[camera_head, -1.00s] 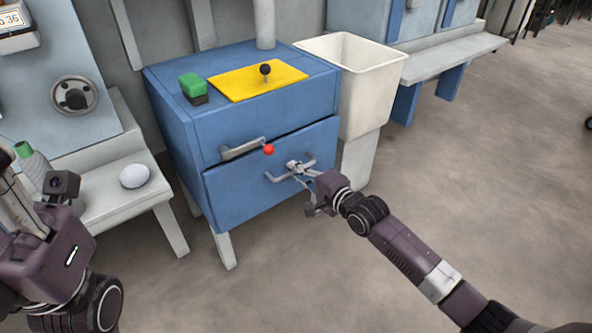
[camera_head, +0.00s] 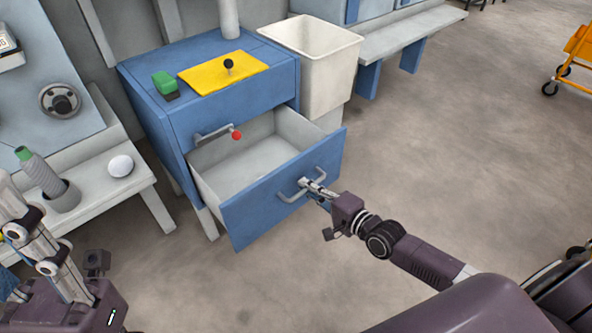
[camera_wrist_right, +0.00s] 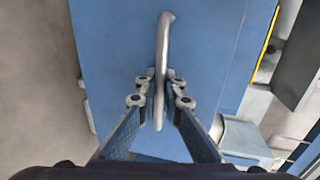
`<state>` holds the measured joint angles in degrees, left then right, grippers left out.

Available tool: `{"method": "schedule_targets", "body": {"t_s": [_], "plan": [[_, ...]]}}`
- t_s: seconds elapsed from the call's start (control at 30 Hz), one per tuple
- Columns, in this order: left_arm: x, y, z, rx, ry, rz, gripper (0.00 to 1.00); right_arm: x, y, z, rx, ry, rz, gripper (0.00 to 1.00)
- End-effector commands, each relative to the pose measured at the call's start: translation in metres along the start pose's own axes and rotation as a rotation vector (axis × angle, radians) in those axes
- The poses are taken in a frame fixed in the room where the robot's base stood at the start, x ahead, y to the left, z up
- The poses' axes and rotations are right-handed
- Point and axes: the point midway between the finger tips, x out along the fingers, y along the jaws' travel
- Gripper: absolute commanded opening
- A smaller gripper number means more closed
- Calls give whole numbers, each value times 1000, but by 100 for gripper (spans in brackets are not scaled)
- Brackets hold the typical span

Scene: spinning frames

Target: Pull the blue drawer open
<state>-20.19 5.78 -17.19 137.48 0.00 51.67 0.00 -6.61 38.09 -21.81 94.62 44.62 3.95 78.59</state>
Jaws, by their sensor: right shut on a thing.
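The blue drawer (camera_head: 258,213) stands well out of the blue cabinet (camera_head: 165,120). Its pale grey inside (camera_head: 225,170) shows and looks empty. My right gripper (camera_head: 308,185) is shut on the grey bar handle (camera_head: 288,195) on the drawer front. In the right wrist view the handle (camera_wrist_right: 162,50) passes between the two fingers (camera_wrist_right: 160,88), with the blue front behind it. My left gripper is at the lower left of the head view; its grey linkage (camera_head: 45,240) shows, but its fingertips are not clear.
A lever with a red knob (camera_head: 236,135) sticks out above the drawer opening. A cream bin (camera_head: 305,70) stands right of the cabinet. A grey bench (camera_head: 110,195) with a white ball (camera_head: 120,165) and a thread cone (camera_head: 42,172) is at left.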

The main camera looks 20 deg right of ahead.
Motion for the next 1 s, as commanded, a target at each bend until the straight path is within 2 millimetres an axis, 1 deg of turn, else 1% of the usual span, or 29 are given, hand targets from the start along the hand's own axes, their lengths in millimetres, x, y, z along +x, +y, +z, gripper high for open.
{"method": "schedule_targets", "body": {"t_s": [0.03, 0.1, 0.3, 0.73, 0.77, 0.9, 1.0], "plan": [[6, 0, -1, 0, 0, 0, 40, -8, 0, 0, -2, -1, 4, 0], [9, 0, -2, 0, 0, 0, 40, -16, 2, 0, -2, -1, 3, 0], [12, 0, -2, 0, 0, 0, 40, -29, 6, 0, 0, 0, 1, 0], [12, 0, -2, -1, -1, 0, 40, -31, 7, 0, 0, 0, 1, 0], [12, 0, -2, -1, -1, 0, 40, -31, 7, 0, 0, 0, 1, 10], [12, 0, -2, -1, -1, 0, 40, -31, 7, 0, 0, 0, 0, 26], [12, 0, -2, -1, -1, 0, 40, -31, 7, 0, 0, 0, 0, 26]]}}
